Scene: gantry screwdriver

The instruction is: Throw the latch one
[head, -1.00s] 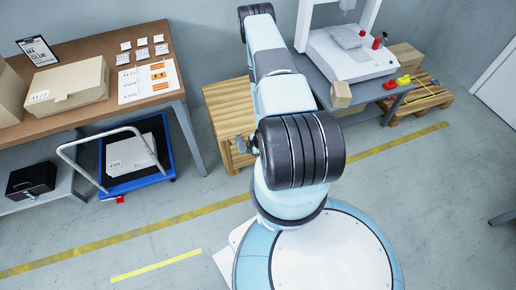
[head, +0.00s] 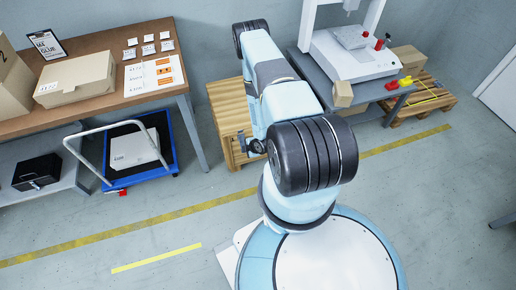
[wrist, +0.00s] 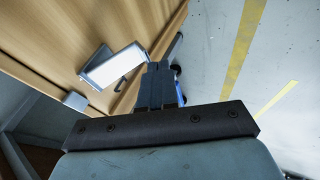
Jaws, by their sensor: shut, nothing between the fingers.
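In the wrist view, my gripper (wrist: 160,85) is shut and empty, its dark fingers pointing at a tan wooden surface. A bright, pale rectangular plate (wrist: 114,66), perhaps the latch, stands on that wood just left of the fingertips. A dark bent bar (wrist: 120,86) shows below it; its link to the plate is unclear. The fingers look close to the plate, but I cannot tell whether they touch. In the head view, a small grey and dark fitting (head: 250,146) shows by the wooden crate (head: 229,112); I cannot tell whether it is the latch or my gripper. My arm hides much there.
A grey bench (head: 378,92) with a white machine (head: 345,60) stands right of the crate. A brown table (head: 108,45) and a blue trolley (head: 165,166) are at left. A small grey block (wrist: 75,100) is on the wood. The floor in front is clear.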

